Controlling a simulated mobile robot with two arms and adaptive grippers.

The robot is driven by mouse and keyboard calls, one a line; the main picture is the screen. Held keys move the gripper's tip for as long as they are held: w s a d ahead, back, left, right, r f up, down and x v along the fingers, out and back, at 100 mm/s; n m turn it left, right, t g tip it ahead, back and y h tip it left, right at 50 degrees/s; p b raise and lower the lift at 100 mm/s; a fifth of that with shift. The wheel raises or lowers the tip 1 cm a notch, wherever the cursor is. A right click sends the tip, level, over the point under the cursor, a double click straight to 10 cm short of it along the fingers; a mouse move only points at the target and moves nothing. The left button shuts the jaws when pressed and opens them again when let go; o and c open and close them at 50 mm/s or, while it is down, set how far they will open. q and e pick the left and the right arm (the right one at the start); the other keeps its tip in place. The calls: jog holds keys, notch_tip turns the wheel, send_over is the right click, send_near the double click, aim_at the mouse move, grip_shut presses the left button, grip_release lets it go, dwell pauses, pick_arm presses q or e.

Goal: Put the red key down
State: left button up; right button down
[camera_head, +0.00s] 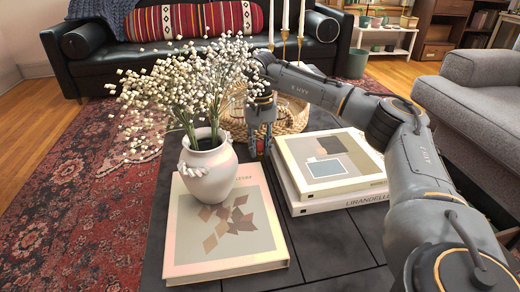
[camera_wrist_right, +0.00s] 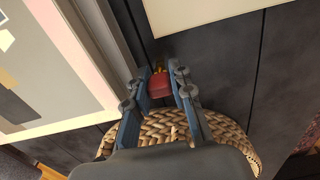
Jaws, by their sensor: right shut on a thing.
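The red key (camera_wrist_right: 159,86) is between the two fingertips of my right gripper (camera_wrist_right: 160,88) in the right wrist view. A small yellow-gold part shows just beyond its red part. My right gripper is shut on it, over the dark table top (camera_wrist_right: 206,62). In the head view my right gripper (camera_head: 260,152) points down between the white vase and the stacked books, and the key is mostly hidden there. I cannot tell whether the key touches the table. My left gripper is not in view.
A white vase (camera_head: 208,172) with white flowers stands on a book (camera_head: 226,262) left of the gripper. Two stacked books (camera_head: 340,203) lie to its right. A woven tray (camera_head: 236,125) with tall candles is behind. Bare table (camera_head: 318,244) shows between the books.

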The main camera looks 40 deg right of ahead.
jog(key=c, duration=1.4)
grip_release()
jog(key=shift+c, duration=0.2)
